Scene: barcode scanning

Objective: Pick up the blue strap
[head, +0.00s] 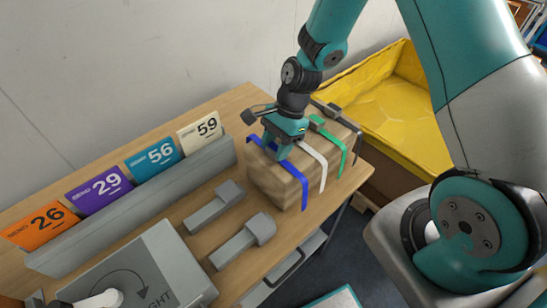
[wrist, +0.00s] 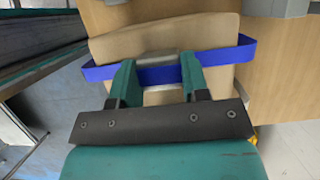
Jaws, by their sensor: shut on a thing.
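The blue strap (head: 292,167) runs over the near left end of a wooden block (head: 268,179) on the table. In the wrist view the blue strap (wrist: 219,56) crosses the block and passes between the teal fingers. My gripper (head: 281,151) is over the top of the block at the blue strap. In the wrist view my gripper (wrist: 159,75) is shut on the strap, with a finger on each side of a grey piece. In the head view, the gripper hides part of the strap.
A white strap (head: 314,158), a green strap (head: 328,133) and a dark strap (head: 345,118) also lie over the block. Two grey scanner-like tools (head: 243,241) lie on the table (head: 187,207). Numbered cards (head: 100,185) stand in a grey rack. A yellow bin (head: 395,105) stands behind.

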